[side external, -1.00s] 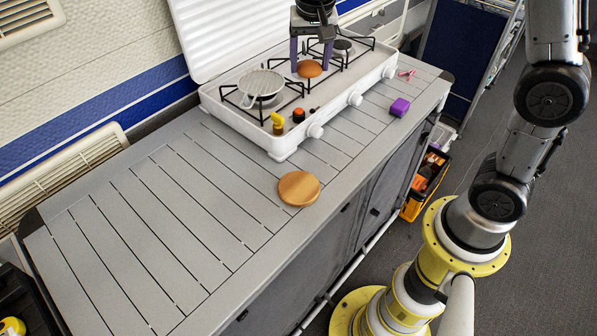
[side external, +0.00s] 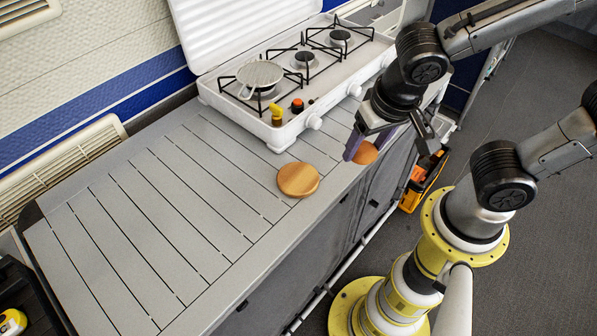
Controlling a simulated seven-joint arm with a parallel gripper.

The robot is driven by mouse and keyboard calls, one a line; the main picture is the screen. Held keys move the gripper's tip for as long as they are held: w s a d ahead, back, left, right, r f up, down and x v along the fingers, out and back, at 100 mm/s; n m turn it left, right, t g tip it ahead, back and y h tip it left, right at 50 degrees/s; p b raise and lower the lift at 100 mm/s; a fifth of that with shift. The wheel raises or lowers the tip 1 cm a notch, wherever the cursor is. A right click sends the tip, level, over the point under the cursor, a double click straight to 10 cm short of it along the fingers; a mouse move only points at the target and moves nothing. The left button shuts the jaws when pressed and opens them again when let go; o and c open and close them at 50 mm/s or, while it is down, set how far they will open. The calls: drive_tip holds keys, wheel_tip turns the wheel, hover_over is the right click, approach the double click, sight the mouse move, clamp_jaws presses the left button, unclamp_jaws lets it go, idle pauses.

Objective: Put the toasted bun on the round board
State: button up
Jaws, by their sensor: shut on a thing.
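The toasted bun (side external: 366,153) is a small orange-brown disc. My gripper (side external: 371,146) is shut on it, with the bun between its purple fingers. It is to the right of the round board in the picture, near the counter's front edge; how high it is held is hard to tell. The round wooden board (side external: 298,179) lies flat on the grey slatted counter, bare. One finger hides part of the counter, and the far finger is partly hidden by the bun and gripper.
A white gas stove (side external: 285,132) stands behind the board, with a pan (side external: 259,76) on its left burner and a yellow item (side external: 277,114) and an orange-topped item (side external: 297,105) at its front. The counter (side external: 150,215) left of the board is clear. My arm hides the counter's right end.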

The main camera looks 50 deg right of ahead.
drive_tip(key=w+a+f, duration=0.2)
drive_tip(key=w+f, duration=0.2)
drive_tip(key=w, duration=0.3)
hover_over(298, 176)
drive_tip(key=s, duration=0.1)
drive_tip(key=f, duration=0.5)
drive_tip(key=shift+a+f, duration=0.1)
drive_tip(key=shift+a, duration=0.1)
drive_tip(key=shift+s+x, duration=0.15)
drive_tip(key=shift+x, duration=0.65)
drive_tip(key=shift+s+x, duration=0.1)
drive_tip(key=shift+x, duration=0.7)
drive_tip(key=shift+a+f, duration=0.25)
drive_tip(key=o, duration=1.3)
drive_tip(key=shift+o, duration=0.2)
